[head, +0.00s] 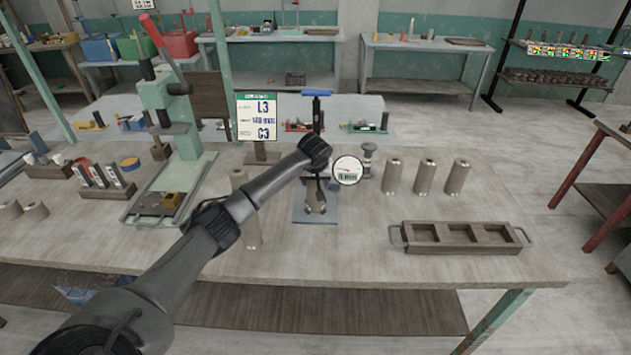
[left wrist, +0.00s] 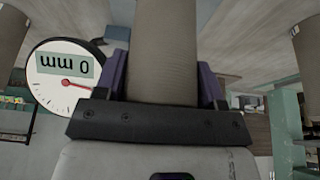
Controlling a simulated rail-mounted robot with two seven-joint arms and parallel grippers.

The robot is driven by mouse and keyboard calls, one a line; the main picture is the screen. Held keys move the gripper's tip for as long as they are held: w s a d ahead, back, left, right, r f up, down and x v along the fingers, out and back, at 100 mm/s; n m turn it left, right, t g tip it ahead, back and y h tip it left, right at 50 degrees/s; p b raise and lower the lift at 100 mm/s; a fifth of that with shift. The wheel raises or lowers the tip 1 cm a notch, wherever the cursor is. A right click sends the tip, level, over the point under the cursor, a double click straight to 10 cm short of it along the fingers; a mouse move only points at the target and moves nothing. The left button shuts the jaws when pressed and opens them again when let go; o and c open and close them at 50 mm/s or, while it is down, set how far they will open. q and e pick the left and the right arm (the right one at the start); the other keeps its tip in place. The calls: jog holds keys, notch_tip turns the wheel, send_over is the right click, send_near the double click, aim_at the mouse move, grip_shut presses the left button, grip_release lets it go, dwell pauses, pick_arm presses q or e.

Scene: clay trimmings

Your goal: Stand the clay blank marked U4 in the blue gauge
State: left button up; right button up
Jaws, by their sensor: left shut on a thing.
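The blue gauge (head: 316,93) stands mid-table, with a blue handle on top, a blue base and a round white dial (head: 347,170). The dial (left wrist: 65,75) shows upside down in the left wrist view and reads 0 mm. My left gripper (head: 315,165) is at the gauge, in front of its column and left of the dial. In the left wrist view its jaws (left wrist: 163,90) are shut on a grey-brown clay blank (left wrist: 166,45). Its far end is out of frame, so I cannot tell whether it touches the gauge. No U4 mark is legible. My right gripper is out of view.
Three blanks (head: 425,176) stand right of the gauge, behind a wooden tray (head: 465,248) with three empty compartments. Another blank (head: 238,178) shows partly behind my left arm. A green press (head: 178,120) and a sign reading L3 and C3 (head: 257,118) stand left.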

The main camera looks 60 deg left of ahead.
pick_arm(q)
jog(key=shift+f, duration=0.15)
jog(key=o, duration=1.3)
